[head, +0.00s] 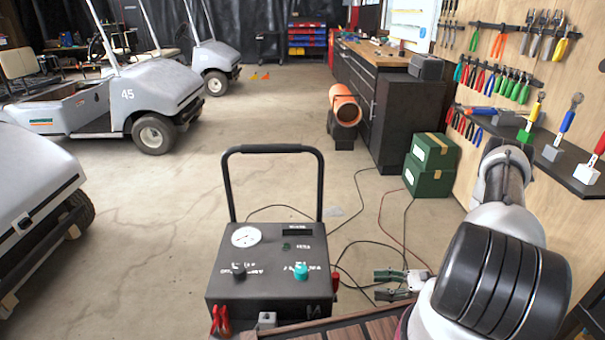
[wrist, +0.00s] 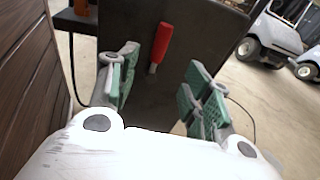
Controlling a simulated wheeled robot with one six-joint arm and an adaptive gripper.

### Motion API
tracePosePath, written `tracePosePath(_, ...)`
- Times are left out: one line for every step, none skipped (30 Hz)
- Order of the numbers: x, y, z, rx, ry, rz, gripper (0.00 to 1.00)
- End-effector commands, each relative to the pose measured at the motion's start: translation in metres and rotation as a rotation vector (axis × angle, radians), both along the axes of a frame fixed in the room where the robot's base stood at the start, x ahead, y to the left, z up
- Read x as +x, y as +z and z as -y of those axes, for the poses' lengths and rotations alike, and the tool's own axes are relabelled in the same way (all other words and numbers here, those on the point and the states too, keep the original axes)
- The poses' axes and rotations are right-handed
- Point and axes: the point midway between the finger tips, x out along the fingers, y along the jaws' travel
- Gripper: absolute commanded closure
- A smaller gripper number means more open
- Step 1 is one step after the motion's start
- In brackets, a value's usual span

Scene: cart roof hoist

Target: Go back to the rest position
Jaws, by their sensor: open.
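My gripper (head: 395,286) is at the lower middle of the head view, to the right of a black box with a gauge and knobs (head: 268,262). In the wrist view my gripper (wrist: 160,88) is open, its green-padded fingers spread with nothing between the pads. Beyond them is the dark side of the box (wrist: 190,40), with a red handle (wrist: 162,42) on it. The handle also shows at the box's right side in the head view (head: 335,281). It appears apart from both fingers.
The box has a tall black push handle (head: 272,150), and red clamps (head: 221,321) at its front. Cables (head: 378,215) lie on the floor behind it. Green boxes (head: 430,165) stand by a tool wall and shelf (head: 560,160) at right. Carts (head: 130,90) stand left; the middle floor is open.

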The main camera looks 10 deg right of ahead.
Motion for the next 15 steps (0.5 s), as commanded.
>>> tracePosePath(-0.003,-0.003,0.0,-0.01,0.011,-0.01,0.51)
tracePosePath(-0.008,-0.005,0.0,-0.015,0.028,-0.017,0.51)
tracePosePath(-0.016,-0.005,-0.003,-0.016,0.052,-0.028,0.51)
tracePosePath(-0.025,-0.006,-0.006,-0.016,0.075,-0.04,0.51)
tracePosePath(-0.034,-0.005,-0.009,-0.013,0.1,-0.052,0.51)
tracePosePath(-0.049,-0.004,-0.015,-0.008,0.137,-0.07,0.51)
tracePosePath(-0.06,0.0,-0.016,-0.011,0.175,-0.08,0.51)
tracePosePath(-0.071,0.01,-0.014,-0.025,0.219,-0.082,0.51)
tracePosePath(-0.078,0.021,-0.008,-0.05,0.27,-0.077,0.51)
tracePosePath(-0.082,0.029,-0.005,-0.067,0.305,-0.072,0.51)
tracePosePath(-0.085,0.037,-0.001,-0.086,0.337,-0.067,0.51)
tracePosePath(-0.089,0.048,0.004,-0.112,0.38,-0.058,0.51)
tracePosePath(-0.091,0.056,0.007,-0.133,0.413,-0.051,0.51)
tracePosePath(-0.093,0.065,0.011,-0.155,0.445,-0.042,0.51)
tracePosePath(-0.094,0.077,0.017,-0.186,0.489,-0.029,0.51)
